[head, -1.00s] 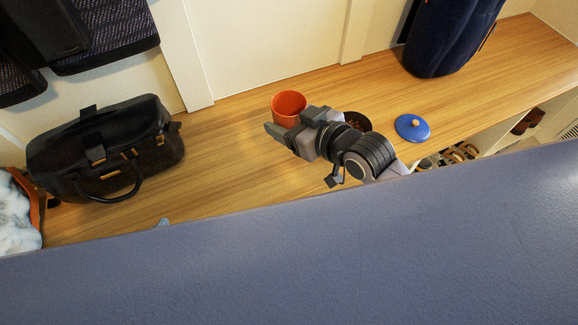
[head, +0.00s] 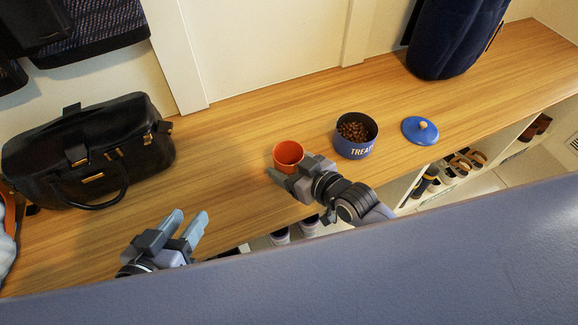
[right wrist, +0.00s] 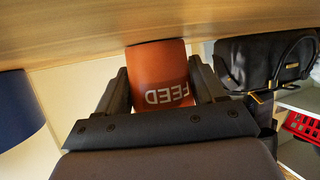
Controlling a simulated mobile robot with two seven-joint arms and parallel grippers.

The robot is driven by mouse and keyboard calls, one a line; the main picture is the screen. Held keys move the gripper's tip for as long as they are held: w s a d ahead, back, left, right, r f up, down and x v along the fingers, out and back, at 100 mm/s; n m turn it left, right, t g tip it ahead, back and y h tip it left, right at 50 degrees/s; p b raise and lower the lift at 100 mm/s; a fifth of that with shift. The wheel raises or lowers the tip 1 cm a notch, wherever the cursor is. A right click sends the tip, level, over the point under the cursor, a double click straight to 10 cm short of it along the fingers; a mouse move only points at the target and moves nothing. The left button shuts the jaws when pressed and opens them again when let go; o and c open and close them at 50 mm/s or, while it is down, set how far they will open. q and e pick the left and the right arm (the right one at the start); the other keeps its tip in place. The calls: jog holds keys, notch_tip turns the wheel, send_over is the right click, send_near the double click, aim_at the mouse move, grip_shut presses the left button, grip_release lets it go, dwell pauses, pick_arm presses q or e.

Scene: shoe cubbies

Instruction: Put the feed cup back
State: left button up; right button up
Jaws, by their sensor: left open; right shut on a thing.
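The orange feed cup (head: 288,153) is upright over the front part of the wooden bench top, left of the treat tin. My right gripper (head: 290,172) is shut on it from the front. In the right wrist view the cup (right wrist: 160,75) sits between both fingers, its FEED lettering upside down. I cannot tell whether its base touches the bench. My left gripper (head: 190,222) is open and empty, at the bench's front edge to the left.
A dark blue treat tin (head: 355,148) full of brown pieces stands open right of the cup. Its blue lid (head: 420,131) lies farther right. A black handbag (head: 90,150) stands at the left, a navy bag (head: 455,40) at the back right. Shoes fill cubbies below.

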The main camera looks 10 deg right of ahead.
jog(key=shift+r, duration=0.1)
jog(key=o, duration=1.1)
jog(key=shift+s+d+r, duration=0.15)
jog(key=shift+s+r, duration=0.05)
jog(key=shift+s, duration=0.05)
jog(key=p+v, duration=0.4)
jog(key=v, duration=0.6)
pick_arm(q)
jog(key=shift+s+a+r+m+y, duration=0.1)
jog(key=shift+s+a+r+y, duration=0.1)
jog(key=shift+a+y, duration=0.25)
jog(key=shift+s+a+r+m+y, duration=0.1)
jog(key=shift+s+a+y, duration=0.1)
jog(key=shift+a, duration=0.4)
jog(key=shift+s+a+r+m+y, duration=0.1)
jog(key=shift+s+a+r+y, duration=0.1)
jog(key=shift+a+y, duration=0.25)
pick_arm(e)
jog(key=shift+s+d+r, duration=0.2)
jog(key=shift+s+d, duration=0.2)
jog(key=shift+s, duration=0.1)
